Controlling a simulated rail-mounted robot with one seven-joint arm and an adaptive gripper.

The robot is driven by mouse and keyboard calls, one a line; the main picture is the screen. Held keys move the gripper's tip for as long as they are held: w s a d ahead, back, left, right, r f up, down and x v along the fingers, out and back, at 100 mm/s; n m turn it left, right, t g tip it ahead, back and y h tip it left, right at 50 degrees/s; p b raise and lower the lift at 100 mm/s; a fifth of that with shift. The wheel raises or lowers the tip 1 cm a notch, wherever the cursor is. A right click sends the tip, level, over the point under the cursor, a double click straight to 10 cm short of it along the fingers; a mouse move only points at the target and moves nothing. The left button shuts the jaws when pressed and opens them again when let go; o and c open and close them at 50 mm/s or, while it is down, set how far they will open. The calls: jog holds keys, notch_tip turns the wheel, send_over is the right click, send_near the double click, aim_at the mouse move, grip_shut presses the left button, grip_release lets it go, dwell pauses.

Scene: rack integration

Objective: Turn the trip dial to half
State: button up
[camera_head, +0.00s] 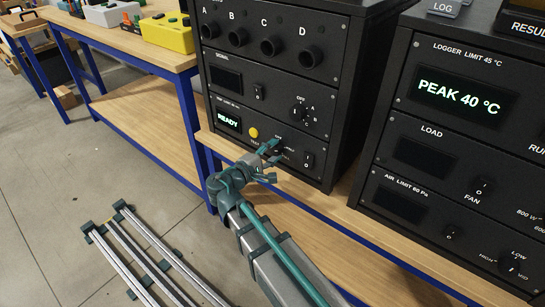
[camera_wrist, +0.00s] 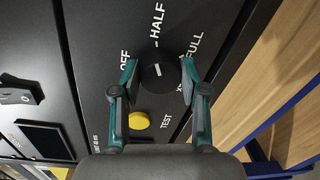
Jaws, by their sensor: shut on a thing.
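The trip dial (camera_wrist: 158,72) is a round black knob on a black panel, with OFF, HALF and FULL printed around it. A short white mark on its face appears to point roughly toward HALF. My gripper (camera_wrist: 157,75) has its teal fingers on either side of the knob and is shut on it. In the head view my gripper (camera_head: 272,155) is at the lower left panel and largely hides the dial.
A yellow TEST button (camera_wrist: 139,120) is close beside my finger. A rocker switch (camera_head: 308,160) is right of the dial. Another rack unit (camera_head: 440,130) stands to the right, reading PEAK 40 °C. The wooden bench edge (camera_head: 225,146) runs below the panel.

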jog(key=shift+m+b, duration=0.4)
jog(key=shift+m, duration=0.2)
jog(key=o, duration=1.1)
jog(key=shift+o, duration=0.2)
jog(key=v, duration=1.2)
